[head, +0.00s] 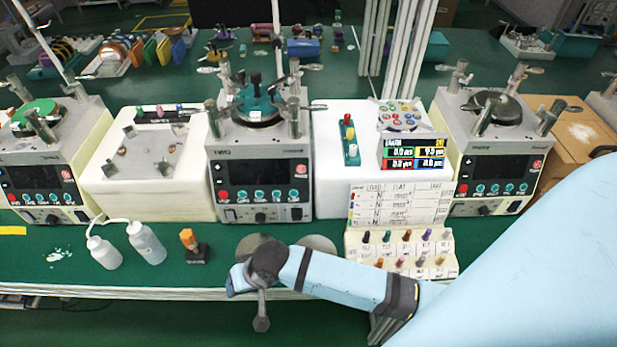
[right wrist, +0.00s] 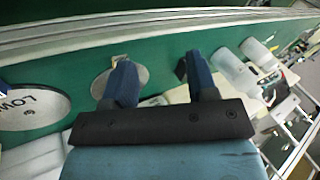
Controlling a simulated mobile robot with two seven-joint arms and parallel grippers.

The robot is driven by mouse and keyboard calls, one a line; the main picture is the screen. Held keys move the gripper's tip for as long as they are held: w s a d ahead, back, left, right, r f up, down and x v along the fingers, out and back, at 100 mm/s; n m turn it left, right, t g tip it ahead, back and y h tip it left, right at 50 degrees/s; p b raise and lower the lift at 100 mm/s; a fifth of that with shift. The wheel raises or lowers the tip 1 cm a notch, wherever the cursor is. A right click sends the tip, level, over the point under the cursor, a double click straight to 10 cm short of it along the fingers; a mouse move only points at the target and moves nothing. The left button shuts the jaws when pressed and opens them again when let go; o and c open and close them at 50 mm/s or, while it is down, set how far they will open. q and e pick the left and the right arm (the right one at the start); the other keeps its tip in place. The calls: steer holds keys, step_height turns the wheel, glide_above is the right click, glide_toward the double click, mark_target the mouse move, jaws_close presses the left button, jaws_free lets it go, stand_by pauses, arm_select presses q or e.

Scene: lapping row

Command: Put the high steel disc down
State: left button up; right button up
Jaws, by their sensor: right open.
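A round steel disc (head: 250,241) lies on the green bench behind my right wrist, partly hidden by it. I take it for the high disc; no word on it is readable. In the right wrist view this disc (right wrist: 139,80) shows a small pale upright tab and is partly covered by one finger. My right gripper (right wrist: 160,70) is open, with nothing clamped between its fingers. In the head view the gripper (head: 238,279) is mostly hidden by its wrist. A second steel disc (head: 318,243), marked LOW (right wrist: 32,107) in the right wrist view, lies to the right. My left gripper is out of view.
Two white bottles (head: 147,243) and an orange-topped tool (head: 190,244) stand left of my gripper. A rack of coloured pegs (head: 405,250) stands right. Lapping machines (head: 260,165) line the bench behind. The bench's front edge (head: 150,293) is close.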

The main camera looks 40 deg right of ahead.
steer(key=s+d+f+n+t+h, duration=0.1)
steer(key=s+d+n+t, duration=0.5)
steer(key=s+d, duration=0.4)
steer(key=shift+d+f+t, duration=0.3)
steer(key=shift+d+t, duration=0.4)
steer(key=shift+d, duration=0.05)
steer(key=shift+r, duration=0.1)
step_height(320, 180, up, 4)
steer(key=p, duration=0.3)
steer(key=shift+d+f+p, duration=0.15)
steer(key=shift+f+p, duration=0.1)
steer(key=shift+p, duration=0.15)
